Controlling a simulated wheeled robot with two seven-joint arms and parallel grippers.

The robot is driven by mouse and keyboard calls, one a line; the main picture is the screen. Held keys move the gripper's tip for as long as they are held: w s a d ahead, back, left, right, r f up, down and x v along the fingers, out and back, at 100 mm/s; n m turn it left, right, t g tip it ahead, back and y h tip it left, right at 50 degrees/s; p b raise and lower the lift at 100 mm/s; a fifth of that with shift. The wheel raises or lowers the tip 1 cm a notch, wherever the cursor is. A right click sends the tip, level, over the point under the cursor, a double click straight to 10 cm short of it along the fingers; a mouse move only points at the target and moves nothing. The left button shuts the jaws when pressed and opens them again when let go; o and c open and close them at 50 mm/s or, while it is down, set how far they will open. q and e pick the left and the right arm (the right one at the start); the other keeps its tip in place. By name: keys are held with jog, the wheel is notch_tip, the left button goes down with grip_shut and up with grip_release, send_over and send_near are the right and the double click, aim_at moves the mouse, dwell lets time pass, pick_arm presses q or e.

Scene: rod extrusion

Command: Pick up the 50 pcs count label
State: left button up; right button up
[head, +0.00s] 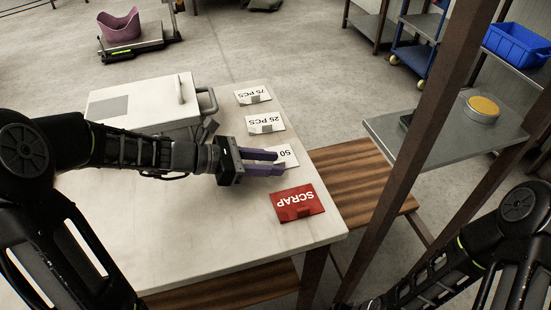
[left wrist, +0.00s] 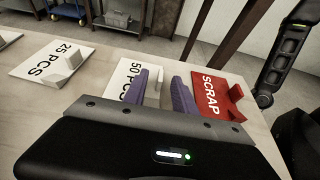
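The white 50 pcs label (head: 287,151) lies on the pale table, partly hidden by my left gripper in the head view. My left gripper (head: 282,163) has purple fingers and reaches over this label from the left. In the left wrist view, the label (left wrist: 126,76) shows beside the left finger, with its "50" readable. The fingers of my left gripper (left wrist: 167,84) are apart there, with the label's raised white tab appearing between them. I cannot tell whether they touch it. My right gripper is out of view; only my right arm shows.
The red SCRAP label (head: 297,203) lies close to the left gripper. The 25 pcs label (head: 264,123) and 75 pcs label (head: 252,95) lie farther back. A pale machine (head: 145,103) stands on the table's left. A brown post (head: 425,125) rises right of the table.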

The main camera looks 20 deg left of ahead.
pick_arm(q)
jog(key=shift+c, duration=0.4)
grip_shut()
